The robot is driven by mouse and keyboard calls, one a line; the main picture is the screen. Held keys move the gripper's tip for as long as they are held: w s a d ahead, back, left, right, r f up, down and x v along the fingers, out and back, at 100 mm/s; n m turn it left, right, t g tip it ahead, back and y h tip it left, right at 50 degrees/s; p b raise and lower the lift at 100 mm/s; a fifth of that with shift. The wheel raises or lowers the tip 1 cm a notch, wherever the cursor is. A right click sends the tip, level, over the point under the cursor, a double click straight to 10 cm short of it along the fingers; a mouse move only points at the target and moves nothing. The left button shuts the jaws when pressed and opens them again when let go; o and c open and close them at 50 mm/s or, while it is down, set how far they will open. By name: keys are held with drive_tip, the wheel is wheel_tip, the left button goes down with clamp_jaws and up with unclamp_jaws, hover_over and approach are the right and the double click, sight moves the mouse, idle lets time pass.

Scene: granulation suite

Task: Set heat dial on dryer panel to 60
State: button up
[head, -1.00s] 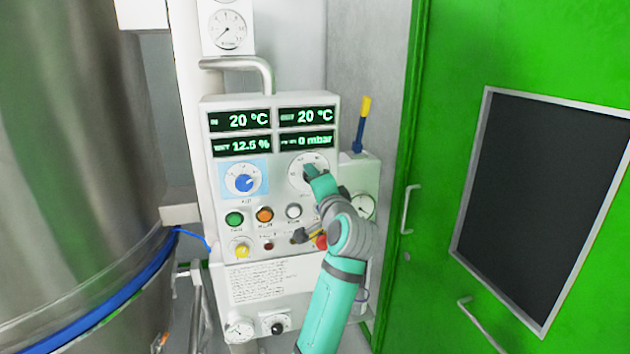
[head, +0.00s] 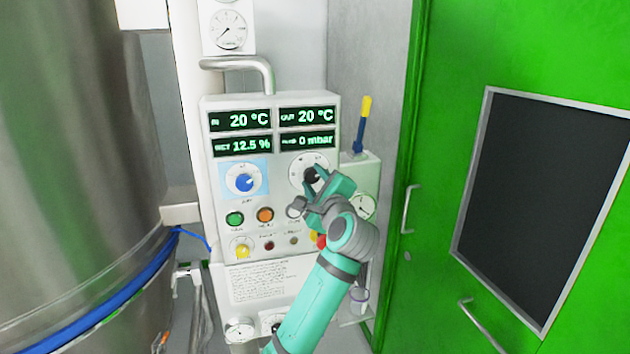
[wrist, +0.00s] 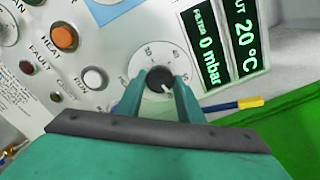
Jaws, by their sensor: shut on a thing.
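The heat dial (head: 312,174) is a black knob on a round white scale at the upper right of the dryer panel (head: 218,190). In the wrist view the dial (wrist: 159,78) sits between my two green fingertips. A white pointer mark on it points to the lower right of that picture.
The displays (head: 240,120) above read 20 °C, 20 °C, 12.5 % and 0 mbar. A blue knob (head: 243,182) is left of the dial. Green (head: 235,218), orange (head: 265,215) and white buttons lie below. A green door (head: 440,120) stands at right, a steel vessel (head: 70,130) at left.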

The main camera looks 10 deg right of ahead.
drive_tip(key=shift+d+f+m, duration=0.1)
drive_tip(key=shift+m, duration=1)
drive_tip(key=o, duration=1.1)
drive_tip(key=shift+d, duration=0.1)
drive_tip(key=shift+c, duration=0.2)
drive_tip(key=shift+s, duration=0.15)
drive_tip(key=s, duration=1)
drive_tip(key=shift+s, duration=0.25)
drive_tip(key=shift+d, duration=0.15)
